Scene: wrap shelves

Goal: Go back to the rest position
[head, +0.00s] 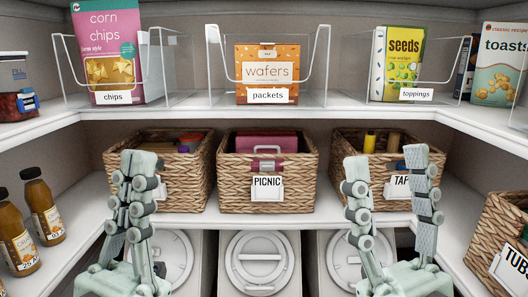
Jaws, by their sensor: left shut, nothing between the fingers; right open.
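My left gripper (139,180) is raised in front of the left wicker basket (190,190). It is shut, with nothing visible between its fingers, and it covers part of that basket and its label. My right gripper (387,180) is raised in front of the right wicker basket (392,205). Its two fingers stand apart, open and empty, and one covers part of that basket's label. The PICNIC basket (232,170) stands between the two grippers and is not covered by them.
The upper shelf (190,118) holds clear bins with a corn chips box (108,50), a wafers box (267,72) and a seeds box (397,60). Bottles (42,208) stand at left, another basket (495,225) at right. White round-lidded containers (255,262) sit below.

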